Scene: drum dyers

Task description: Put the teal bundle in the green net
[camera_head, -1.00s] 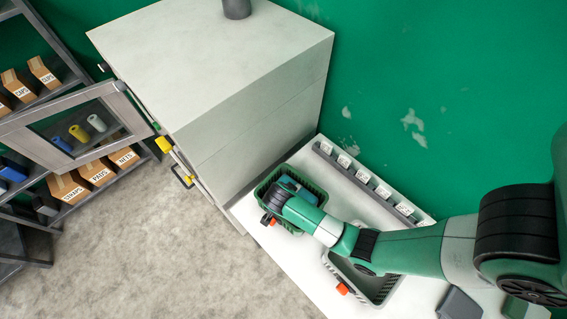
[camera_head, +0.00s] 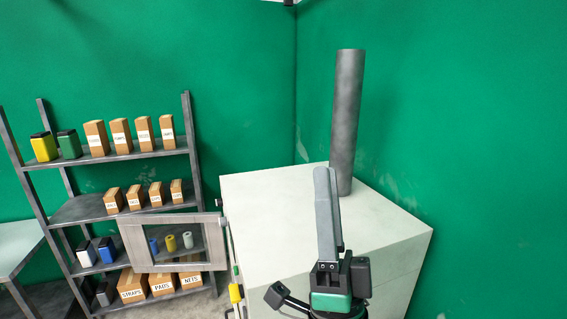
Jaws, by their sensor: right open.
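Neither the teal bundle nor the green net is in view now. My right gripper (camera_head: 318,284) is at the bottom centre, in front of the white cabinet (camera_head: 277,195). It is open, with dark jaw parts spread to either side of a green-and-black body. A grey upright piece rises from it, overlapping the cabinet; I cannot tell whether it is part of the gripper. Nothing is clearly held. My left gripper is not in view.
A dark pipe (camera_head: 347,115) stands on the cabinet. A framed glass door (camera_head: 130,246) sticks out left of it. Behind, a grey shelf rack (camera_head: 190,125) holds labelled cardboard boxes and several canisters. A pale table (camera_head: 14,248) is at far left.

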